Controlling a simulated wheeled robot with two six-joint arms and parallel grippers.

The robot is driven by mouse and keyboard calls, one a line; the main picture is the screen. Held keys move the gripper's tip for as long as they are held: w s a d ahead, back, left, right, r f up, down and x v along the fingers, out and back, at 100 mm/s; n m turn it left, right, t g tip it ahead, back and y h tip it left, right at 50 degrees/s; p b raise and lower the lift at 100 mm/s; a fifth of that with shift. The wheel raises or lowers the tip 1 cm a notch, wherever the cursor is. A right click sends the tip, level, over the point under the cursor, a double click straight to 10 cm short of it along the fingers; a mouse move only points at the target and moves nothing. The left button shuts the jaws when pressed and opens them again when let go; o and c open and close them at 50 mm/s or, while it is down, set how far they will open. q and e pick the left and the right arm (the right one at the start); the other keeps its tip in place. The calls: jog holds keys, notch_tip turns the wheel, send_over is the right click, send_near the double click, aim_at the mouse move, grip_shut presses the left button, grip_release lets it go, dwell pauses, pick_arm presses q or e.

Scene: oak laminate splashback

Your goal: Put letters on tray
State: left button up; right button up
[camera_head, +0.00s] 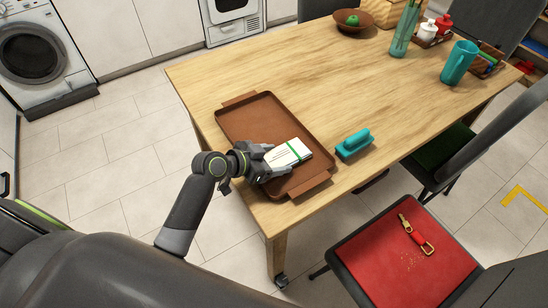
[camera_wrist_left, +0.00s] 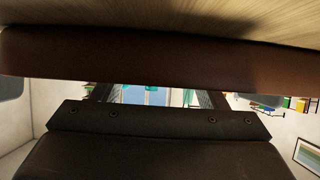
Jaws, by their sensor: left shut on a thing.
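The letters (camera_head: 287,153) are a white bundle with a green band, seen in the head view over the near part of the tray. The brown tray (camera_head: 252,118) has a raised rim and end handles, and lies near the table's left edge. My left gripper (camera_head: 277,160) is shut on the near left end of the letters. Whether the bundle touches the tray floor is hard to tell. In the left wrist view a brown band, apparently the tray's rim (camera_wrist_left: 160,62), crosses close in front of my gripper and hides most of its grip. My right gripper is out of view.
A teal brush-like thing (camera_head: 354,143) lies right of the tray on the wooden table (camera_head: 330,80). A teal jug (camera_head: 458,62), a green glass vase (camera_head: 404,30) and a bowl with a green apple (camera_head: 352,20) stand farther back. A red-seated chair (camera_head: 400,262) is in front.

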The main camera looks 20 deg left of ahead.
pick_arm(q)
jog(key=shift+f, duration=0.15)
jog(key=o, duration=1)
jog(key=shift+r, duration=0.2)
jog(key=v, duration=1.2)
